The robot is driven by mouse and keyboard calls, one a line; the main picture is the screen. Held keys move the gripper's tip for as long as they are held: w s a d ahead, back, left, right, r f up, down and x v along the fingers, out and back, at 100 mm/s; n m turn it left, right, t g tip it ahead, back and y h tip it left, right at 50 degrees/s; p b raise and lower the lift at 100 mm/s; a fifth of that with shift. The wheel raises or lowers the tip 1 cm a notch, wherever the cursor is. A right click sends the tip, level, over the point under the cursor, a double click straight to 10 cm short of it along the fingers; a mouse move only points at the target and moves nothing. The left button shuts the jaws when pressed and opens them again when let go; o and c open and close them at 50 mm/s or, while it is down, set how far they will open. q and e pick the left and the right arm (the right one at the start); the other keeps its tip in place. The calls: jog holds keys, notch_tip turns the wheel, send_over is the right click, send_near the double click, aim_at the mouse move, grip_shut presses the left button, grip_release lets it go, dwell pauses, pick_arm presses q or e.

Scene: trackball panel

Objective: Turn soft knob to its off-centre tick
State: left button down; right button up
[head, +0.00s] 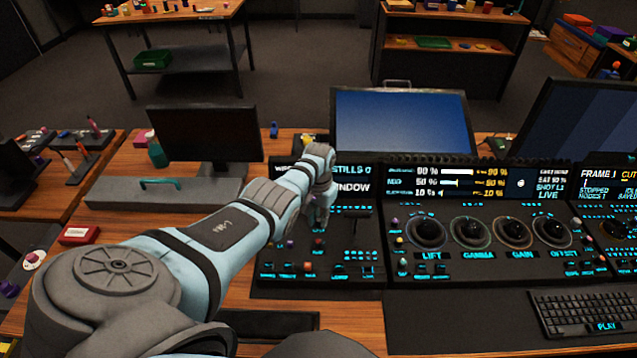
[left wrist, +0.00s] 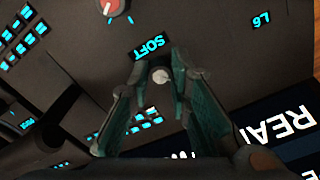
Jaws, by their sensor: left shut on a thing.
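The soft knob (left wrist: 160,76) is a small round knob with a pale top, beside the cyan SOFT label (left wrist: 149,47) on the dark panel in the left wrist view. My left gripper (left wrist: 158,70) reaches down to it, with one finger on each side, shut on the knob. In the head view my left gripper (head: 318,213) is over the left panel section and hides the knob. The knob's ticks and pointer cannot be made out. My right gripper is not in view.
A red knob (left wrist: 115,6) with cyan ticks is near the top of the left wrist view. In the head view several trackballs (head: 427,231) sit right of the arm. A keyboard (head: 590,312) lies at the front right. Monitors (head: 403,120) stand behind the panel.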

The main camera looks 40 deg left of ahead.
aim_at(318, 220)
pick_arm(q)
jog(key=c, duration=1.5)
grip_release()
notch_tip(318, 220, up, 12)
